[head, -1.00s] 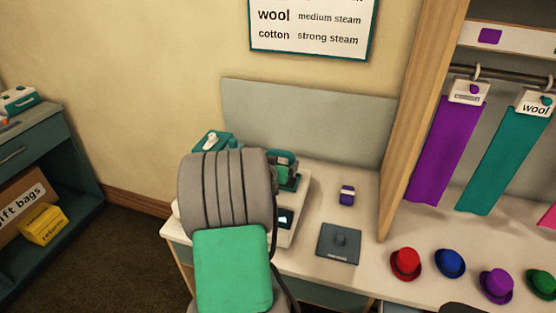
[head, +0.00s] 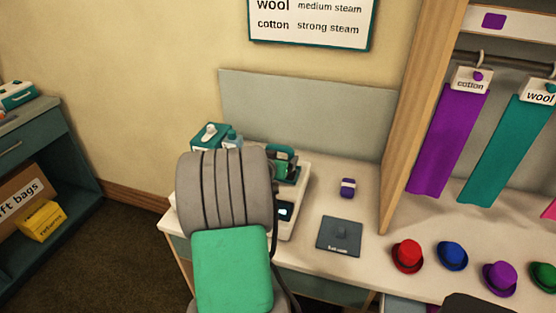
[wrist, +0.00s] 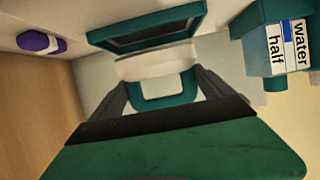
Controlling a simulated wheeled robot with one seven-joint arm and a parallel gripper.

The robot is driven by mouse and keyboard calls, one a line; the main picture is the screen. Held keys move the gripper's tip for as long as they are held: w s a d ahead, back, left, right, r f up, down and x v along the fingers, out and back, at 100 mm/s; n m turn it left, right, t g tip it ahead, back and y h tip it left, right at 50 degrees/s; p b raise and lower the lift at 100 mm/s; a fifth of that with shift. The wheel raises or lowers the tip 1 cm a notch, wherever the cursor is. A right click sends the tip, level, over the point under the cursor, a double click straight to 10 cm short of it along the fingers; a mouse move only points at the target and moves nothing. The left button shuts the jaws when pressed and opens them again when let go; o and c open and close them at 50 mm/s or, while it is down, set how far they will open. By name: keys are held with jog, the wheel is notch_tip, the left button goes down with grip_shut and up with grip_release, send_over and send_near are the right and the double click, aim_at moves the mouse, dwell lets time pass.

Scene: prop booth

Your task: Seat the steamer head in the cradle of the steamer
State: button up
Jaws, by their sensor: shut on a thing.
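The steamer (head: 287,226) stands on the counter, a white base with a small lit display, partly hidden behind my arm. A teal frame (head: 283,165) shows above it, just right of my arm. In the wrist view my gripper (wrist: 163,82) is shut on the steamer head (wrist: 165,103), a teal and white piece between its two dark fingers. A teal frame with a dark inside (wrist: 145,38), apparently the cradle, lies just beyond. I cannot tell whether head and cradle touch. My arm hides the gripper in the head view.
A water tank labelled half (wrist: 285,48) is close on the right in the wrist view. A small purple-and-white item (head: 347,188) and a dark square mat (head: 339,236) lie right of the steamer. Several hats, including a red one (head: 407,256), sit further right beneath hanging fabrics.

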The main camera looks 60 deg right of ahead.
dwell(0.4)
jog(key=shift+f+b, duration=0.75)
jog(key=shift+b, duration=0.2)
jog(key=shift+f, duration=0.15)
jog(key=shift+f+b, duration=0.35)
jog(key=shift+b, duration=0.3)
jog(key=shift+f, duration=0.15)
